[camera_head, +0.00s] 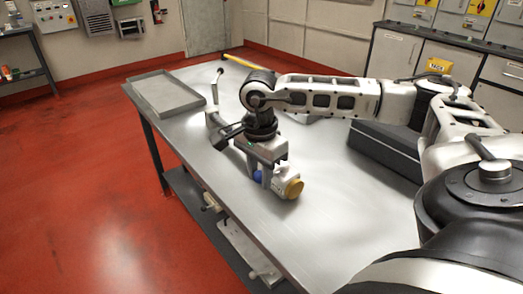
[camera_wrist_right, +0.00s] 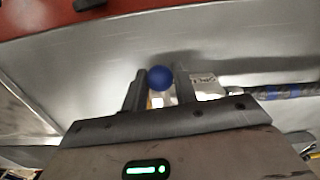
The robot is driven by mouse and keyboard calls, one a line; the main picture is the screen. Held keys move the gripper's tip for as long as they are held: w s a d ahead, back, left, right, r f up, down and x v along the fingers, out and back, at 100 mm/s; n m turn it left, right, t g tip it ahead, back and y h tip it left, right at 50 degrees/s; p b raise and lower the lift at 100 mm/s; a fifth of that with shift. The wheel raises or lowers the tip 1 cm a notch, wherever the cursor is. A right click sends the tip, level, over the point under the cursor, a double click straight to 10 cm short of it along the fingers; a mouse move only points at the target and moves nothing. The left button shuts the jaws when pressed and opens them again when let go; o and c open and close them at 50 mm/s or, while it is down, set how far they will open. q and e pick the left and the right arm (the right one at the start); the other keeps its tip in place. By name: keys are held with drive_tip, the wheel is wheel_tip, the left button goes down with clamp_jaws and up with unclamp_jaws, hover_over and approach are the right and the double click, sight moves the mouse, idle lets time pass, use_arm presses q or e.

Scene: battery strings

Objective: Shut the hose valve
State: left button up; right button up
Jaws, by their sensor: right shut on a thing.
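The hose valve (camera_head: 284,178) is a whitish body with a round yellow end, on the metal table near its front edge. A blue ball knob (camera_head: 259,176) shows beside it. My right gripper (camera_head: 262,172) reaches down over the valve. In the right wrist view, the blue knob (camera_wrist_right: 160,77) lies between the two dark fingers, and the gripper is shut on it. A white label with lettering (camera_wrist_right: 203,82) shows just right of the fingers. The gripper hides part of the valve, and the lever under the knob cannot be made out. My left gripper is not in view.
A shallow grey tray (camera_head: 166,94) lies at the table's far left. A grey upright piece (camera_head: 214,112) stands left of my right gripper. A dark grey case (camera_head: 386,152) lies to the right. The metal table (camera_head: 335,215) is bare in front of the case.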

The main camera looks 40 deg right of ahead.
drive_tip(key=shift+s+n, duration=0.6)
drive_tip(key=shift+n, duration=0.2)
drive_tip(key=shift+s+d+n+b, duration=0.2)
drive_tip(key=shift+s+n+b, duration=0.35)
drive_tip(key=shift+s+n, duration=0.5)
drive_tip(key=shift+w, duration=0.15)
drive_tip(key=shift+s+d+n+b, duration=0.25)
drive_tip(key=shift+s+n, duration=0.15)
drive_tip(key=shift+n, duration=0.35)
drive_tip(key=shift+s+d+n+b, duration=0.15)
drive_tip(key=shift+s+n+b, duration=0.2)
drive_tip(key=shift+n, duration=0.35)
drive_tip(key=shift+s, duration=0.1)
